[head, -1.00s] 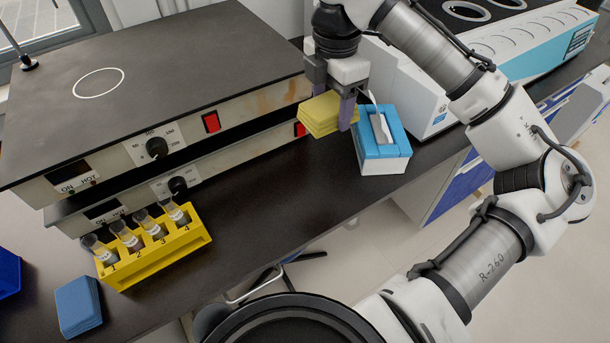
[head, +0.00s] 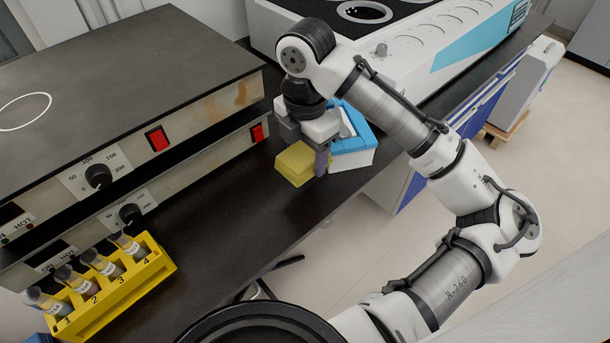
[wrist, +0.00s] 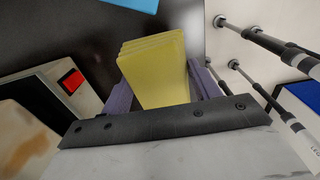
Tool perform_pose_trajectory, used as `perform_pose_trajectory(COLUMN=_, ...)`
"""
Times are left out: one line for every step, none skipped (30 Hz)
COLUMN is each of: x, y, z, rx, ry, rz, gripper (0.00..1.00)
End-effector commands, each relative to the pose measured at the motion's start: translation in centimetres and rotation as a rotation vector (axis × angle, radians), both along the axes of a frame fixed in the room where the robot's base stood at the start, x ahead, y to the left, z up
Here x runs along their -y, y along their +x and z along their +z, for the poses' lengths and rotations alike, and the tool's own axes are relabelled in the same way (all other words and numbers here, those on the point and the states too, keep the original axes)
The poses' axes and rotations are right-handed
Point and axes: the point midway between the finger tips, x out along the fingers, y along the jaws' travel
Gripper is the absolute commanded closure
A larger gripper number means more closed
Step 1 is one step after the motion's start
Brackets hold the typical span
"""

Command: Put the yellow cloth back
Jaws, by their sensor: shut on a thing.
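The yellow cloth (head: 295,163) is a folded, layered block in the head view, at the bench between the hotplates and the blue-and-white tissue box. My gripper (head: 305,160) points down and is shut on the cloth; one purple-grey finger shows at its right side. In the wrist view the cloth (wrist: 155,72) sits between both purple fingers of my gripper (wrist: 160,88). The cloth is low over the black bench top (head: 245,215); whether it touches the surface, I cannot tell.
The tissue box (head: 350,147) stands just right of the cloth. Stacked hotplates (head: 130,160) stand left. A yellow rack (head: 120,295) with several labelled tubes is at the lower left. A white-and-teal machine (head: 420,50) stands behind. The bench's front edge is close; bench in front of the cloth is clear.

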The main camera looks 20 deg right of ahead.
Motion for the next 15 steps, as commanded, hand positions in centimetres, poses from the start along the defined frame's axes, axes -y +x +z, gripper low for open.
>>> perform_pose_trajectory(x=-0.1, y=0.0, z=-1.2, rx=-0.002, ry=0.005, rz=-0.001, gripper=0.6)
perform_pose_trajectory(x=0.0, y=0.0, z=-1.7, rx=0.0, ry=0.003, rz=-0.001, gripper=0.6)
perform_pose_trajectory(x=0.0, y=0.0, z=-2.2, rx=-0.001, ry=0.002, rz=-0.002, gripper=0.6)
perform_pose_trajectory(x=0.0, y=0.0, z=-2.6, rx=0.0, ry=0.001, rz=-0.002, gripper=0.6)
perform_pose_trajectory(x=0.0, y=0.0, z=-2.9, rx=-0.001, ry=-0.001, rz=-0.003, gripper=0.6)
perform_pose_trajectory(x=0.1, y=0.0, z=-3.2, rx=0.0, ry=-0.001, rz=-0.002, gripper=0.6)
perform_pose_trajectory(x=0.0, y=0.0, z=-3.4, rx=0.0, ry=-0.001, rz=-0.002, gripper=0.6)
perform_pose_trajectory(x=0.0, y=0.0, z=-3.6, rx=0.0, ry=0.0, rz=-0.001, gripper=0.6)
perform_pose_trajectory(x=0.0, y=0.0, z=-4.0, rx=0.0, ry=0.0, rz=-0.001, gripper=0.6)
perform_pose_trajectory(x=0.0, y=0.0, z=-4.3, rx=0.0, ry=0.0, rz=-0.001, gripper=0.6)
perform_pose_trajectory(x=0.0, y=0.0, z=-4.8, rx=-0.001, ry=-0.001, rz=-0.001, gripper=0.6)
perform_pose_trajectory(x=0.0, y=0.0, z=-5.4, rx=-0.002, ry=-0.001, rz=-0.001, gripper=0.6)
perform_pose_trajectory(x=0.0, y=0.0, z=-5.9, rx=-0.001, ry=0.0, rz=-0.002, gripper=0.6)
perform_pose_trajectory(x=0.1, y=0.0, z=-6.3, rx=-0.001, ry=0.0, rz=-0.002, gripper=0.6)
perform_pose_trajectory(x=0.1, y=0.0, z=-6.7, rx=-0.001, ry=0.0, rz=-0.003, gripper=0.6)
